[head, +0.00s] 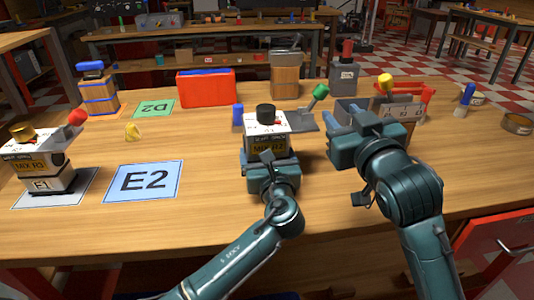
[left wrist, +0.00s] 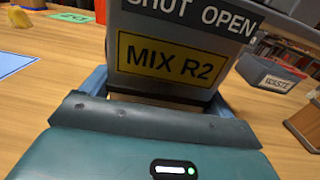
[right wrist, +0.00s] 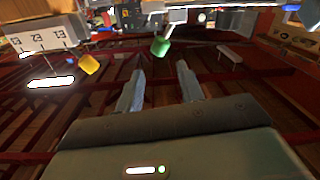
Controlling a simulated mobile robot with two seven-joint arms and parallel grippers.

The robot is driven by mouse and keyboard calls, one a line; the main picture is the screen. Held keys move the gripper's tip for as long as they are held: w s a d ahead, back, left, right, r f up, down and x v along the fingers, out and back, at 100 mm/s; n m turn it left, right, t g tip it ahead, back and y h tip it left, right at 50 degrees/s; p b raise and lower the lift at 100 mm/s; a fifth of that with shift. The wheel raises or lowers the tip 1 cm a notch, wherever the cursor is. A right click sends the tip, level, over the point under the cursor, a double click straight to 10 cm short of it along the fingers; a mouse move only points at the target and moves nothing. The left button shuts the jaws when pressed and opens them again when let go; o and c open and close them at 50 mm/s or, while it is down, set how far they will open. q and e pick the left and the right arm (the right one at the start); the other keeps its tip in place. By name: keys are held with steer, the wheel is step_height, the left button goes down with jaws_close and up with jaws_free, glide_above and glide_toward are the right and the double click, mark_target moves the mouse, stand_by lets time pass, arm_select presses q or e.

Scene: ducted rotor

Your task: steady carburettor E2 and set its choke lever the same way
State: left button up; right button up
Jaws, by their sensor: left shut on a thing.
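A carburettor (head: 267,122) with a black knob and a MIX R2 plate stands in the middle of the table. My left gripper (head: 266,150) is shut on its body. In the left wrist view the plate (left wrist: 172,58) is between the blue fingers. A green-tipped lever (head: 319,92) slants up and right from its right side. The blue E2 card (head: 142,181) lies bare to the left. My right gripper (head: 345,114) is open and empty, right of the lever. In the right wrist view the green tip (right wrist: 160,46) is beyond the open fingers, apart from them.
Another carburettor (head: 43,160), marked MIX R3, with a gold knob and red-tipped lever, stands on a white card at far left. A grey bin (head: 350,108) and a labelled rack (head: 402,112) are behind my right gripper. A red box (head: 206,90) stands further back.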

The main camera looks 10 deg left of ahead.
steer(key=shift+o, duration=0.7)
steer(key=shift+w+f, duration=0.1)
steer(key=shift+o, duration=0.2)
steer(key=shift+w+f, duration=0.25)
steer(key=shift+f, duration=0.05)
steer(key=n+g+y, duration=0.4)
steer(key=g+y, duration=0.6)
steer(key=g, duration=0.1)
glide_toward(322, 92)
steer(key=w+a, duration=0.1)
steer(key=w, duration=0.1)
steer(key=x, duration=1)
steer(key=shift+a+f, duration=0.2)
steer(key=shift+a, duration=0.25)
jaws_close()
